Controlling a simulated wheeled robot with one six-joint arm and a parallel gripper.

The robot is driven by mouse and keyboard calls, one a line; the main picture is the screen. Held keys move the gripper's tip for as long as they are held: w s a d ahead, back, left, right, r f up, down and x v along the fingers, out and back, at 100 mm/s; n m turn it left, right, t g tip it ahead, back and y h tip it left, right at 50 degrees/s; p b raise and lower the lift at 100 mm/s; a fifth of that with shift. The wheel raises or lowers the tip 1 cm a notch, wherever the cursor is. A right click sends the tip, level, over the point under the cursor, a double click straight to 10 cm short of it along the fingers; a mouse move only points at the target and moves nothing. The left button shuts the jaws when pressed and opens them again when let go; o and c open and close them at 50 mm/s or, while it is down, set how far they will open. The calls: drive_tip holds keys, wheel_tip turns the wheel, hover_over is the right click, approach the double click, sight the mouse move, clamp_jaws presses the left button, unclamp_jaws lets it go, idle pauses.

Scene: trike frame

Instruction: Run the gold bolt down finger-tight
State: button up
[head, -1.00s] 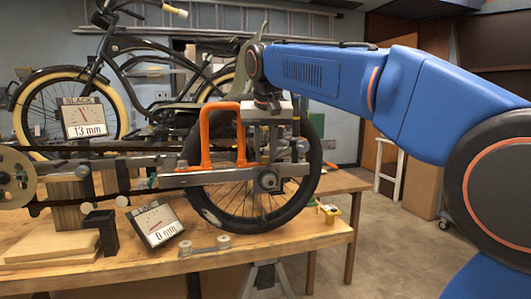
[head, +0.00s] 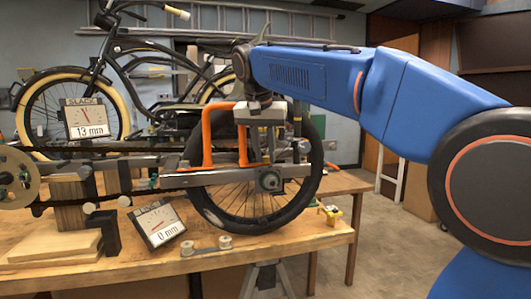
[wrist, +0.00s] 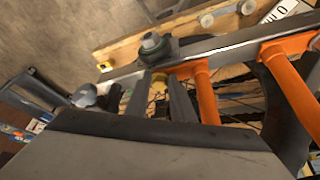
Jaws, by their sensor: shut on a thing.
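The gold bolt (wrist: 158,82) shows in the wrist view between the two grey fingers of my gripper (wrist: 158,90), which is shut on it. Its tip is beside the grey frame bar (wrist: 220,50); I cannot tell how deep it sits. In the head view my gripper (head: 257,150) points down at the rear of the frame, just above the axle nut (head: 269,180) of the black-tyred wheel (head: 312,170). The bolt is too small to make out there.
An orange bracket (head: 207,140) stands close to the left of my gripper. Two dial gauges read 13 mm (head: 87,118) and 0 mm (head: 158,222). A yellow object (head: 330,214) lies on the wooden bench (head: 290,242). A bicycle (head: 120,75) stands behind.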

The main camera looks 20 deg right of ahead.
drive_tip(key=shift+w+d+f, duration=0.15)
drive_tip(key=shift+w+f, duration=0.05)
drive_tip(key=shift+f, duration=0.2)
drive_tip(key=o, duration=0.6)
drive_tip(key=shift+w+d+n, duration=0.1)
drive_tip(key=shift+d+n, duration=0.05)
drive_tip(key=shift+n, duration=0.65)
drive_tip(key=shift+y, duration=0.3)
drive_tip(key=shift+d+f+n+y, duration=0.1)
drive_tip(key=shift+n+y, duration=0.2)
drive_tip(key=shift+n, duration=0.6)
drive_tip(key=shift+d+n, duration=0.15)
drive_tip(key=shift+n, duration=0.45)
drive_tip(key=shift+n+y, duration=0.3)
